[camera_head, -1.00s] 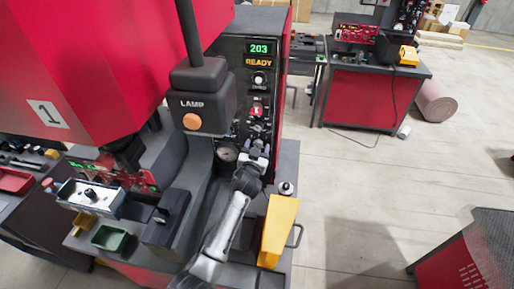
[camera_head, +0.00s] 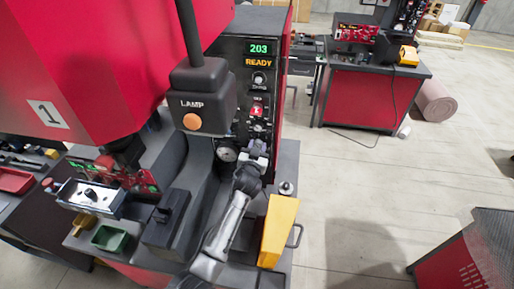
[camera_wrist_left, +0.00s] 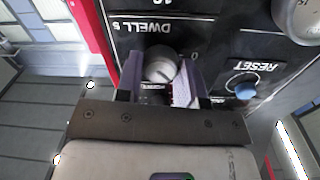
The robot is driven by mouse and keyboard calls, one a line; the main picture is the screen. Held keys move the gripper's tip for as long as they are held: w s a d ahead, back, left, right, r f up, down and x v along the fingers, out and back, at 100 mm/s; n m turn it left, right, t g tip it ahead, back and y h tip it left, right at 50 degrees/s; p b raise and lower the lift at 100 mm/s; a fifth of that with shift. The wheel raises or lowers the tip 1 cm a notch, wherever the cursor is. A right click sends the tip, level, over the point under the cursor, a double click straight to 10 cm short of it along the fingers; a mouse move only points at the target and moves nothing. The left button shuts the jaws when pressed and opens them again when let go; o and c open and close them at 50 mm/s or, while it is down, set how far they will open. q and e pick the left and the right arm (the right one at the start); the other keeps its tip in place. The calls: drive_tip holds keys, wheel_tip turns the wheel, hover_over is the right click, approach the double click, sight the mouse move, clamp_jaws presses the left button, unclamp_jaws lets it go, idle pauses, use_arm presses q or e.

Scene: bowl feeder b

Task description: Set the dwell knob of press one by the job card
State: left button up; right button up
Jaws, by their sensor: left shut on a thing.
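Press one (camera_head: 90,60) is the red machine at the left, with a "1" plate on it. Its dark control panel (camera_head: 228,48) shows 203 and READY. My left gripper (camera_head: 254,150) is at the lower part of this panel in the head view. In the left wrist view its fingers (camera_wrist_left: 162,76) are shut on the round grey dwell knob (camera_wrist_left: 161,66), one finger on each side. The label "DWELL S" appears upside down beside it. In the head view the gripper hides the knob. I cannot make out a job card. My right gripper is not in view.
A blue RESET button (camera_wrist_left: 246,91) and a large round dial (camera_wrist_left: 300,16) are close to the gripper. A lamp box (camera_head: 203,98) hangs in front of the panel. A yellow part (camera_head: 278,232) stands right of my arm. Open floor lies to the right.

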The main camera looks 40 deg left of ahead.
use_arm(q)
drive_tip(key=shift+m, duration=0.3)
drive_tip(key=m, duration=0.3)
drive_tip(key=shift+m+p, duration=0.75)
drive_tip(key=shift+m, duration=1.65)
drive_tip(key=o, duration=0.9)
